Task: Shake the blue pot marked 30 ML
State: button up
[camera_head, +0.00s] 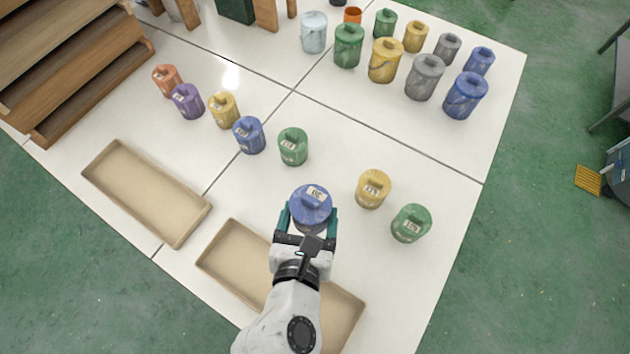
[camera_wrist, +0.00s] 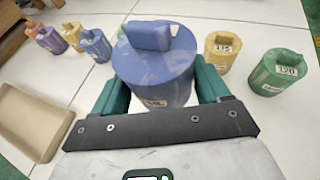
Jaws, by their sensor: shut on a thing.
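A blue pot (camera_head: 310,204) with a white label on its lid stands upright between my fingers in the head view. The label seems to read 30. My gripper (camera_head: 306,222) is shut on this pot, with one teal finger on each side. In the wrist view the same blue pot (camera_wrist: 155,62) fills the middle, its lid knob on top, and my gripper (camera_wrist: 158,92) clasps it. Its front label is mostly hidden by the gripper body. I cannot tell whether the pot touches the table. A second blue pot (camera_head: 249,135) stands further back to the left.
A yellow pot (camera_head: 373,189) and a green pot (camera_head: 411,223) stand close on the right. Another green pot (camera_head: 293,146) stands behind. Two beige trays lie on the table, one at left (camera_head: 107,153), one (camera_head: 222,228) partly under my arm. Larger buckets stand at the back.

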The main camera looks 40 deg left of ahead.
jog(key=shift+s+d+r, duration=0.15)
jog(key=shift+s+r, duration=0.15)
jog(key=shift+s+d+r+p, duration=0.1)
jog(key=shift+r+p, duration=0.5)
jog(key=shift+p, duration=0.1)
notch_tip(320, 180, up, 6)
jog(key=p, duration=0.8)
jog(key=shift+r, duration=1.4)
